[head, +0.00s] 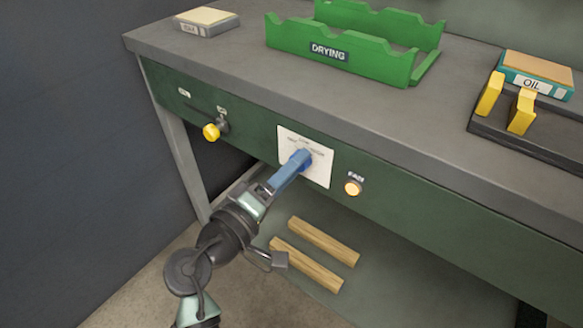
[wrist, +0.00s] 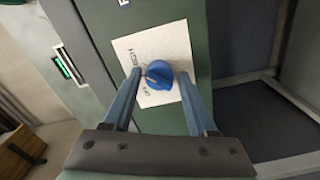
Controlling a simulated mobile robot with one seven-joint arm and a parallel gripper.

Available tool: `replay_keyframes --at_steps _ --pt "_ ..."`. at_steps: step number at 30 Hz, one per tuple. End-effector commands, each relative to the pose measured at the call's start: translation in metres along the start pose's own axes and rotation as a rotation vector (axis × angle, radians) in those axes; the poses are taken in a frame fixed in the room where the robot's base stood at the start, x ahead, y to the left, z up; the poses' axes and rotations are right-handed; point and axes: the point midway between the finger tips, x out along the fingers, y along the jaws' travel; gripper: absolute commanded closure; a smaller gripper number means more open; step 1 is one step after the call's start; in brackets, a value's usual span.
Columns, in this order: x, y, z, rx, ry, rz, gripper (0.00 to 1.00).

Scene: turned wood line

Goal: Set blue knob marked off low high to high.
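The blue knob (wrist: 159,75) sits on a white label plate (wrist: 126,47) on the green front panel. Printed words show on the plate around the knob, small and partly covered. Which word the knob points at, I cannot tell. My gripper (wrist: 160,73) is open, with one blue finger on each side of the knob; small gaps seem to show. In the head view my gripper (head: 296,164) reaches up to the plate (head: 318,172) and hides most of the knob (head: 304,156).
A lit fan button (head: 352,187) is right of the plate, and a yellow knob (head: 211,131) on a slot is left. Above are a green drying rack (head: 330,60), an oil box (head: 538,75) and yellow blocks (head: 521,111). Wood strips (head: 306,264) lie below.

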Motion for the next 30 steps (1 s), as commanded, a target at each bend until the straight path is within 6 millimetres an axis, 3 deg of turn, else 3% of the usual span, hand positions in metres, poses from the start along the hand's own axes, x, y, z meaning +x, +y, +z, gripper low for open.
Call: replay_keyframes --at_steps 2,14,30 --pt "0.000 0.000 0.000 -0.001 0.001 0.000 0.26" --pt "-0.008 0.001 -0.002 -0.003 0.004 0.001 0.26" --pt "-0.113 0.001 -0.001 -0.003 0.004 -0.001 0.26"
